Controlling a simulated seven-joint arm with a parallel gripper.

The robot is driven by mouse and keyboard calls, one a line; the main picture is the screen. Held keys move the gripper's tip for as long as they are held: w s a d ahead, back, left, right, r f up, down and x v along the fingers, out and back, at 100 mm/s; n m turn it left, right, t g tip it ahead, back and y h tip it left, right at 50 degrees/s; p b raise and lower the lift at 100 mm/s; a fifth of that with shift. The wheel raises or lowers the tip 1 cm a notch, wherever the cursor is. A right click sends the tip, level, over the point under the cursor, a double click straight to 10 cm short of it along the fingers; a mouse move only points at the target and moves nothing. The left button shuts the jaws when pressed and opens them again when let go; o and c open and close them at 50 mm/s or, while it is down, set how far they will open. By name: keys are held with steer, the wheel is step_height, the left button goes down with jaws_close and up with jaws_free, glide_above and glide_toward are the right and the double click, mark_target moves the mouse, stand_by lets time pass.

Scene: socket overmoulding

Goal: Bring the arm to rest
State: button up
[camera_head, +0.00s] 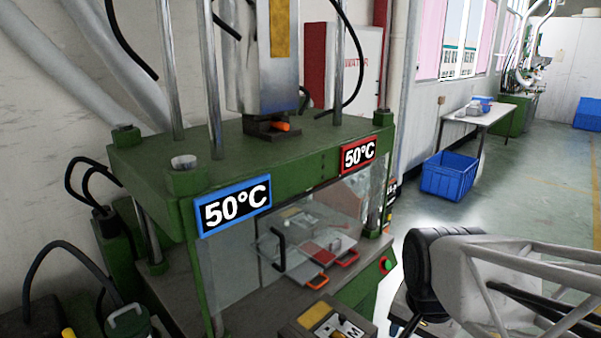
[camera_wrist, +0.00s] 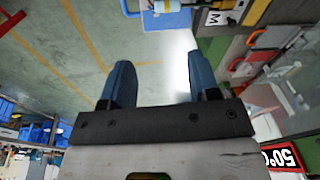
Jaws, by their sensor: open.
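My gripper (camera_wrist: 158,84) shows in the wrist view with its two blue fingers apart and nothing between them. Behind the fingers is bare floor, so it is in free air. My arm (camera_head: 450,275) enters the head view from the lower right, beside the green press (camera_head: 290,180); the fingers are not visible there. In the wrist view part of the press, with a 50°C sign (camera_wrist: 284,158), lies to the right of the gripper, apart from it.
The press has a clear guard and trays with orange handles (camera_head: 318,282) inside. A blue crate (camera_head: 450,176) is on the floor near a white table (camera_head: 485,115). The floor (camera_head: 530,190) beyond my arm is open. Loose black cables hang at the left.

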steer(key=s+r+n, duration=0.1)
steer(key=n, duration=0.1)
steer(key=s+r+n, duration=0.1)
steer(key=n, duration=0.1)
steer(key=s+r+n, duration=0.1)
steer(key=n, duration=0.1)
steer(key=shift+s+r+n+t, duration=0.25)
steer(key=shift+n+t, duration=0.05)
steer(key=shift+n, duration=0.1)
stand_by(2.0)
